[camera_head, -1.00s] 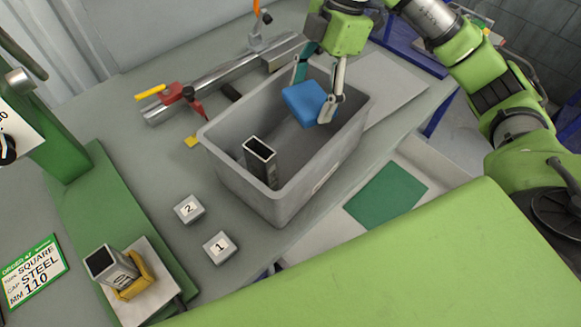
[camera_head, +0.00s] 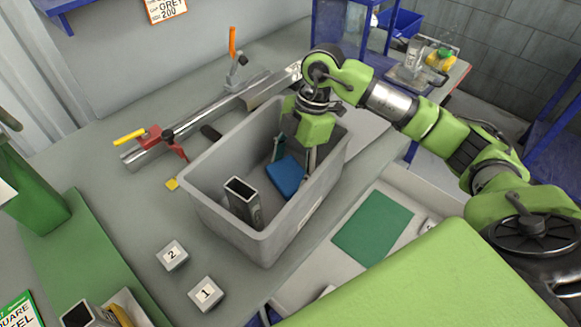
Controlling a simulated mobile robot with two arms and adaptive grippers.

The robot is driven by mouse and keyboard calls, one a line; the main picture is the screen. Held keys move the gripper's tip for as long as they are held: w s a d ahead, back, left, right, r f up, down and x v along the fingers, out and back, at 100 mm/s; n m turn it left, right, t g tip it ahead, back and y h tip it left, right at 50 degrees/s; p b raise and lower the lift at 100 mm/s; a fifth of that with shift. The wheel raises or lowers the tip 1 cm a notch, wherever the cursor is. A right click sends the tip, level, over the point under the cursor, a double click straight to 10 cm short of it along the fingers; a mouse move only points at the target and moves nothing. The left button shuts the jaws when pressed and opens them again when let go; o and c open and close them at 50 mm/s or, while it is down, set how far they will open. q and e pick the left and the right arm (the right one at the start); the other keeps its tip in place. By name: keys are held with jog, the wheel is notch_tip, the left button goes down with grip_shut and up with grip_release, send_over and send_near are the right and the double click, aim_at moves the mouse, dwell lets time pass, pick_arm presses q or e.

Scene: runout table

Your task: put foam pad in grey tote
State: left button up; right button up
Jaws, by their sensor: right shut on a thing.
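The blue foam pad (camera_head: 287,176) is inside the grey tote (camera_head: 240,233), low in its far right part. My right gripper (camera_head: 292,160) reaches down into the tote and is shut on the foam pad. The tote's wall and the gripper hide part of the fingers. I cannot tell whether the pad touches the tote floor. My left gripper is not in view.
A square steel tube (camera_head: 243,200) stands in the tote's near left part, left of the pad. Blocks marked 2 (camera_head: 173,255) and 1 (camera_head: 206,293) lie left of the tote. A rail with a red clamp (camera_head: 160,141) lies behind it.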

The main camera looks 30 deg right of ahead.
jog(key=shift+f, duration=0.1)
jog(key=o, duration=0.5)
jog(key=b+v, duration=0.1)
jog(key=v, duration=1.1)
